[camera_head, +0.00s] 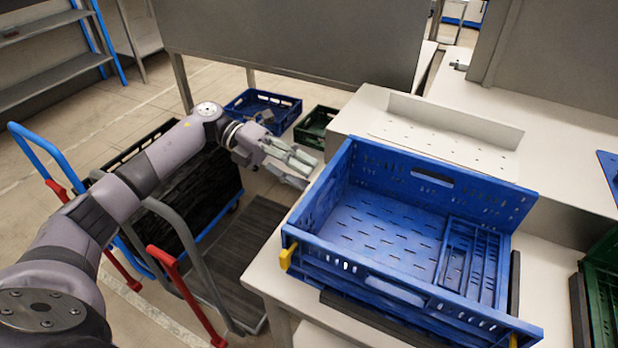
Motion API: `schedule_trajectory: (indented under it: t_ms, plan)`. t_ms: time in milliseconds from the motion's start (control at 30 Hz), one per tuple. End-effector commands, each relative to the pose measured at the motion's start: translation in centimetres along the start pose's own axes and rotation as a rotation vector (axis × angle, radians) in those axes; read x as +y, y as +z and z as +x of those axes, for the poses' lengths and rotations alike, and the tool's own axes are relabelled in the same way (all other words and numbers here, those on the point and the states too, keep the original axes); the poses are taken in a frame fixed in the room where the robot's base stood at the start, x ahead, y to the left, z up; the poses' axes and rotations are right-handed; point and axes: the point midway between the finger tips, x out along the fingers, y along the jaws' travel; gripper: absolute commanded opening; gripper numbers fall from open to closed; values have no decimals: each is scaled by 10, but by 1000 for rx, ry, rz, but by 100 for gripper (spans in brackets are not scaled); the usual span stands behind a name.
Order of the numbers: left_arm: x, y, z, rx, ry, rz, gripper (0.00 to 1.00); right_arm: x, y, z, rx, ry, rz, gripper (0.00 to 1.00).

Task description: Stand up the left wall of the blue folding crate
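The blue folding crate (433,258) sits on the white table, right of the middle. Its left wall (322,196) stands upright and meets the tall back wall (430,182) at the far left corner. The right wall (472,265), a slotted panel, lies folded down inside on the crate floor. The near side, with a light blue handle (395,291), looks low; I cannot tell its exact pose. My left gripper (308,172) is just left of the left wall, apart from it. Its fingers are spread with nothing between them. My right gripper is not in view.
A yellow latch (287,257) shows at the crate's near left corner. A white raised ledge (455,122) stands behind the crate. A green crate (605,290) is at the right edge. Carts and a smaller blue crate (262,106) are on the floor to the left.

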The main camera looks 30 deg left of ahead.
Motion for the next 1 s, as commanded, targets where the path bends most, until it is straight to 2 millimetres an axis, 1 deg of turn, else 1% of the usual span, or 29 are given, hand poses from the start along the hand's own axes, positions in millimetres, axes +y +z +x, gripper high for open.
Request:
schedule_trajectory:
  t_ms: [33,200,300,400,500,600,1000]
  plan:
    - [0,1,-13,-5,1,0,38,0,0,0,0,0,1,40]
    - [0,1,-50,-5,2,0,38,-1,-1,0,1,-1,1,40]
    - [1,0,-67,-4,1,-1,38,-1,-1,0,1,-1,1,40]
    - [1,0,-80,-3,1,-1,38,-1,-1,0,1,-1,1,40]
    - [2,0,-88,-1,2,-1,38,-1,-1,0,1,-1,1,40]
    - [2,0,-91,-1,2,-1,38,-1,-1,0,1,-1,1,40]
    - [2,0,-91,0,2,-1,38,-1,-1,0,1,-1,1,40]
